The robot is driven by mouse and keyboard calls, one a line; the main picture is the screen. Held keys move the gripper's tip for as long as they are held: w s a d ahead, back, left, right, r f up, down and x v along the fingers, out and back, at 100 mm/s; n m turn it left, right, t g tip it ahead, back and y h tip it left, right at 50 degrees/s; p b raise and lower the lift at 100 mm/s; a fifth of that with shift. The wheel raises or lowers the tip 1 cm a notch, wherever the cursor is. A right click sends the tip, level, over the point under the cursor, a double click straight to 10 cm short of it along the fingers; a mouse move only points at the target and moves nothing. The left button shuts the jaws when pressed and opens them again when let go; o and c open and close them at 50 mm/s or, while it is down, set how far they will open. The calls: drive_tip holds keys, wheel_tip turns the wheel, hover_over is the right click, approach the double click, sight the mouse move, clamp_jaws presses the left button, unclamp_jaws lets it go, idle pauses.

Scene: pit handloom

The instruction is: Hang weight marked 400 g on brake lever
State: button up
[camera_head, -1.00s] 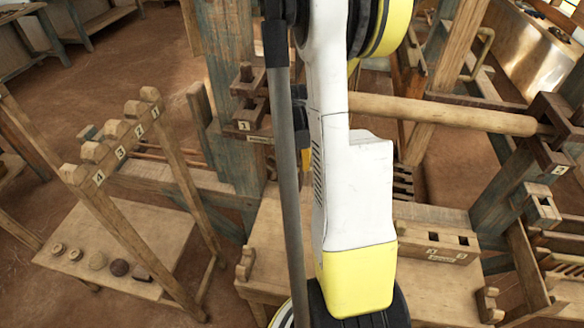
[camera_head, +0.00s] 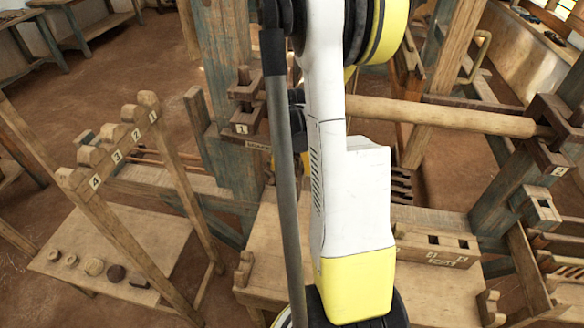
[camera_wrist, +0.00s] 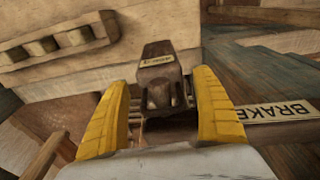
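In the wrist view my gripper (camera_wrist: 162,80) has its two yellow fingers spread. A dark brown block (camera_wrist: 155,62) with a small pale label stands between and just beyond the fingertips, with gaps on both sides. I cannot read its label or tell whether it is a weight or a loom part. A wooden bar with a BRAKE label (camera_wrist: 280,112) runs to the right of the right finger. In the head view my arm hides the gripper. Several small round pieces, including a dark one (camera_head: 116,273), lie on the low table at left; their marks are too small to read.
A peg rack with numbered ends (camera_head: 95,181) stands over the low table (camera_head: 150,225). A round wooden beam (camera_head: 440,115) crosses at right. A slotted wooden box (camera_head: 435,245) sits on the bench beside my arm. Open floor shows at upper left.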

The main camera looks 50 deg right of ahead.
drive_tip(key=r, duration=0.4)
drive_tip(key=a+r, duration=0.1)
drive_tip(key=r, duration=0.7)
drive_tip(key=shift+s+a, duration=0.15)
drive_tip(key=shift+s, duration=0.2)
drive_tip(key=shift+f, duration=0.1)
